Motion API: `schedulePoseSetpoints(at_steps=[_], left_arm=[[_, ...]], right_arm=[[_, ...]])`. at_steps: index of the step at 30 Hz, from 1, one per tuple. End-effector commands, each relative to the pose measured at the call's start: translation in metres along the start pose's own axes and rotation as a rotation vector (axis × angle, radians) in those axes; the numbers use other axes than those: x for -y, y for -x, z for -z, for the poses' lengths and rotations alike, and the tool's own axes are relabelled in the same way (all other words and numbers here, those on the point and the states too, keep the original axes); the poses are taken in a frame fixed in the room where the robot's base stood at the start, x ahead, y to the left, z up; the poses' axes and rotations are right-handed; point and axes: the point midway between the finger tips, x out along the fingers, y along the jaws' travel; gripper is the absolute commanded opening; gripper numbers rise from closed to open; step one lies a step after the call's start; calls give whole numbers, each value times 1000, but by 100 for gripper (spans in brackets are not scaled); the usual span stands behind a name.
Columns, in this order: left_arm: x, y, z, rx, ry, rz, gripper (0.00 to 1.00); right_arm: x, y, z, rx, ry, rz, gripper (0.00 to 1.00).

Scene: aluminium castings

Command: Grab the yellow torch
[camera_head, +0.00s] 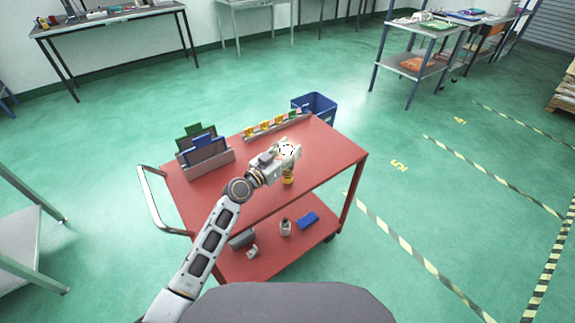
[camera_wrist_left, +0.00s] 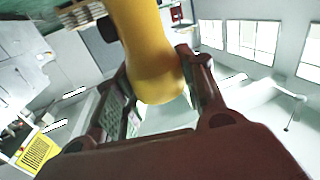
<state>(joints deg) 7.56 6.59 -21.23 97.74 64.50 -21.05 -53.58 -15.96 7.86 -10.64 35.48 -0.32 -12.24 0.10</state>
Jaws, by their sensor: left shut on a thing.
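The yellow torch (camera_head: 288,179) shows just below my left gripper (camera_head: 287,153), over the red cart's top near its front edge. In the left wrist view the yellow torch (camera_wrist_left: 150,50) stands large between the two dark fingers of my left gripper (camera_wrist_left: 160,85). The left gripper is shut on it. The upper part of the torch is hidden by the gripper in the head view. I cannot tell whether the torch's lower end touches the cart top. My right gripper is not in view.
The red cart (camera_head: 330,150) also carries a rack with dark, green and blue panels (camera_head: 205,152) at left and a strip of small coloured pieces (camera_head: 275,124) at the back. Its lower shelf holds a bottle (camera_head: 285,227) and a blue box (camera_head: 307,220). A blue bin (camera_head: 322,106) stands behind.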

Motion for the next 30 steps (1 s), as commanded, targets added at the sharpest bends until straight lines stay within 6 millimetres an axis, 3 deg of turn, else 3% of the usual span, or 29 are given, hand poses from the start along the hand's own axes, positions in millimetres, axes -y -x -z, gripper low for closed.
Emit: schedulePoseSetpoints(at_steps=[8, 14, 30], left_arm=[[0, 0, 3, -1, 0, 0, 0], [0, 0, 16, -3, -2, -1, 0], [0, 0, 86, -4, -2, 0, 0]], right_arm=[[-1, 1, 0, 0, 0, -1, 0], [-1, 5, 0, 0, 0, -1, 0], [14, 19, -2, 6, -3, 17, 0]])
